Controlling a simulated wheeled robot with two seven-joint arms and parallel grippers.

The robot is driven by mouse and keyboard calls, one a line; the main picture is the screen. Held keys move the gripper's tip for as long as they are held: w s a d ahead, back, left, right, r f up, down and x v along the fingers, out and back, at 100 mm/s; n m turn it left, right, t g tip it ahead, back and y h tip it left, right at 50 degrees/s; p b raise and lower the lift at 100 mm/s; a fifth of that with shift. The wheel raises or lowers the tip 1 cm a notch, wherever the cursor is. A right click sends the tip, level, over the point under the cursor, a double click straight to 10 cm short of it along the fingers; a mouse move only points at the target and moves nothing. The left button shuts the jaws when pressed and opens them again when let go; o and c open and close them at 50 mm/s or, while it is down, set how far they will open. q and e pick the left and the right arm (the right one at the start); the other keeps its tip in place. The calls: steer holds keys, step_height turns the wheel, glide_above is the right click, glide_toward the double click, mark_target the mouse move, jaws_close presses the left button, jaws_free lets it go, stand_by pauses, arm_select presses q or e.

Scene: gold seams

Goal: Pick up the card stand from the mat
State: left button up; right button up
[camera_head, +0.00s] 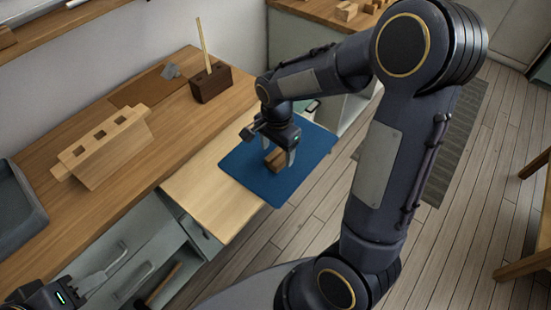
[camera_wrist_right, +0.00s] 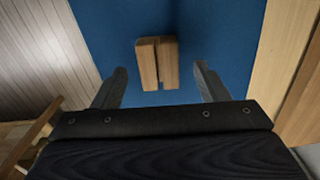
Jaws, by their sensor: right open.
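The card stand (camera_head: 274,158) is a small brown wooden block on the blue mat (camera_head: 247,170). In the right wrist view the card stand (camera_wrist_right: 148,65) shows a dark slot along its length. My right gripper (camera_head: 280,151) is open above the mat, pointing down at the stand. In the right wrist view its fingertips (camera_wrist_right: 160,70) are on either side of the stand, with a gap at each side; neither touches it. My left gripper (camera_head: 62,296) is at the bottom left corner of the head view, away from the mat; its fingers are not clear.
The mat lies on a pale board (camera_head: 205,190) beside the wooden counter (camera_head: 125,205). On the counter are a slotted wooden block (camera_head: 103,150), a dark holder with a stick (camera_head: 210,83) and a grey tray (camera_head: 15,215). Drawer fronts are below; open floor is to the right.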

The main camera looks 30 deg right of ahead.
steer(key=shift+f, duration=1.35)
steer(key=c, duration=1.1)
steer(key=shift+o, duration=0.2)
steer(key=shift+d, duration=0.1)
steer(key=shift+r, duration=0.1)
